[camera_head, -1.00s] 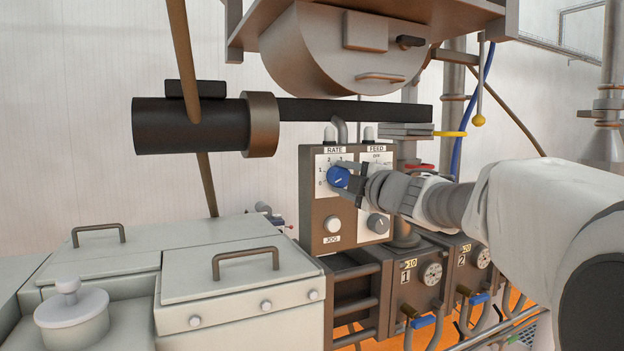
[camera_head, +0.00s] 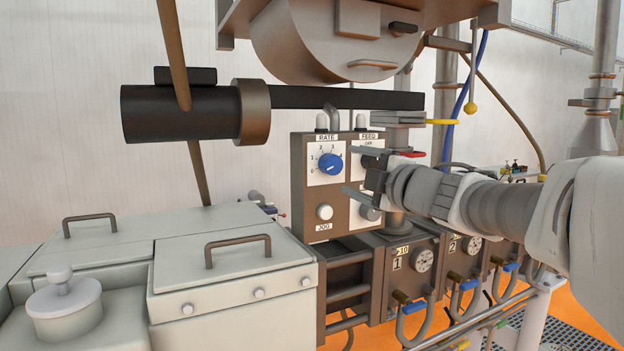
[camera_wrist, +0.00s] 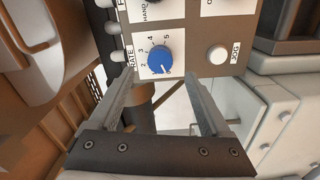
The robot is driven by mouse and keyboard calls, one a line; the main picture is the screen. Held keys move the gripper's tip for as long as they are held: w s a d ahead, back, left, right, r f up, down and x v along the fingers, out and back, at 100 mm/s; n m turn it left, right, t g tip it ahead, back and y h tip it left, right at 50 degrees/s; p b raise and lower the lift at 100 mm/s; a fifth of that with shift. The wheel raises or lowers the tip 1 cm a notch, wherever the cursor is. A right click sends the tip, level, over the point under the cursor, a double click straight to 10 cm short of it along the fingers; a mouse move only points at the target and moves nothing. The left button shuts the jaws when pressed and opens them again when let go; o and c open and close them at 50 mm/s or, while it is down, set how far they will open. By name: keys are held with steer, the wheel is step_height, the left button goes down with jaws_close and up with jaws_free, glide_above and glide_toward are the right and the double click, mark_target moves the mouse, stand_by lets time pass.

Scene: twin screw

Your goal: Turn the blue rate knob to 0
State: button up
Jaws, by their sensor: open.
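The blue rate knob (camera_head: 330,163) sits on the white RATE plate at the upper left of the control box. Its white mark seems to point to the lower left, toward the 0. The knob also shows in the wrist view (camera_wrist: 159,60), turned sideways, with its mark toward the lower right. My gripper (camera_head: 350,170) is open and empty, to the right of the knob in the head view and backed off from it. In the wrist view my gripper (camera_wrist: 158,76) has its fingers spread either side below the knob, apart from it.
The control box (camera_head: 297,190) also carries a white JOG button (camera_head: 324,212) and a FEED plate partly hidden by my gripper. Steel cabinets (camera_head: 230,285) stand at the lower left. A horizontal black cylinder (camera_head: 175,115) lies above. Valves and gauges stand below right.

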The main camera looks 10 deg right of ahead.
steer(key=v, duration=1)
steer(key=shift+p, duration=0.3)
steer(key=shift+r, duration=0.1)
steer(key=s+d+f+m+g+h+p, duration=0.1)
steer(key=s+d+f+m+g+h, duration=0.15)
steer(key=f+m+h, duration=0.4)
steer(key=s+d+f+m+g+h+p, duration=0.1)
steer(key=s+f+m+g+h, duration=0.2)
steer(key=m, duration=0.7)
steer(key=s+a+f+m+g+y, duration=0.3)
steer(key=s+a+f+g, duration=0.3)
steer(key=s+a+f, duration=0.3)
steer(key=s+f+y, duration=0.1)
steer(key=s+f, duration=0.3)
steer(key=s, duration=0.1)
steer(key=shift+w, duration=0.1)
